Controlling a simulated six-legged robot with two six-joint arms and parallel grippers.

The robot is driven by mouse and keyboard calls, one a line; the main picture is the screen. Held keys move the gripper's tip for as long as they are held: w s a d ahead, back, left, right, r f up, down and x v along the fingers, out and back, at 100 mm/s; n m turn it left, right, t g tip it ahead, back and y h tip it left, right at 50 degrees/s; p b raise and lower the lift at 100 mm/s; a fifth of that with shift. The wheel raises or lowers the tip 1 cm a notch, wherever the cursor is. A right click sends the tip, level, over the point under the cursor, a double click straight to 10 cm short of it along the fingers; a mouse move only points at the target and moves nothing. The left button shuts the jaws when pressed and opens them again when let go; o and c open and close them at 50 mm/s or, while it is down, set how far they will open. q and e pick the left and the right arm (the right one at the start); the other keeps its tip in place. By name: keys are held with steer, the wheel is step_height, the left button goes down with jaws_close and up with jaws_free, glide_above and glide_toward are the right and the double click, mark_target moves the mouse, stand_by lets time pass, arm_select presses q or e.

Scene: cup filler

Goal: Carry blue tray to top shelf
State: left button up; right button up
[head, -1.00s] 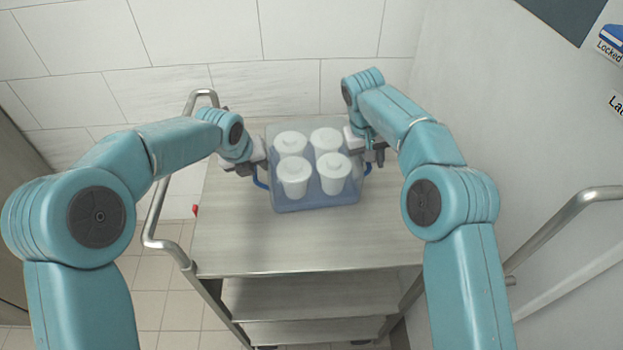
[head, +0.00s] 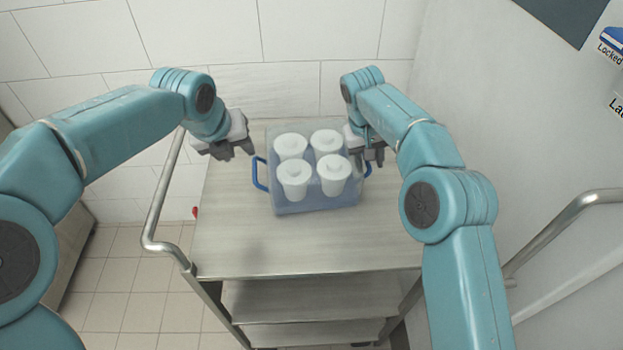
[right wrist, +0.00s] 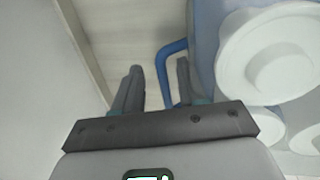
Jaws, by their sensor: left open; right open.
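The translucent blue tray (head: 318,206) stands on the top shelf (head: 300,250) of a metal trolley and holds several white lidded cups (head: 333,172). Its blue left handle (head: 259,173) shows free, with no gripper on it. My left gripper (head: 233,154) is open and empty, up and left of that handle, apart from the tray. My right gripper (head: 374,157) is open at the tray's right side, close to the right handle. In the right wrist view the blue handle (right wrist: 163,65) shows beyond and between the open fingers (right wrist: 155,90); whether they touch it I cannot tell.
Lower trolley shelves (head: 310,297) lie below the top one. A metal rail (head: 150,225) runs along the trolley's left side and another (head: 570,215) on the right. A tiled wall (head: 300,45) stands behind. The front of the top shelf is clear.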

steer(key=r, duration=0.2)
steer(key=a+r, duration=0.1)
steer(key=r, duration=0.1)
steer(key=shift+w+r, duration=0.1)
steer(key=shift+r, duration=0.15)
steer(key=shift+a+r, duration=0.15)
steer(key=shift+r, duration=0.8)
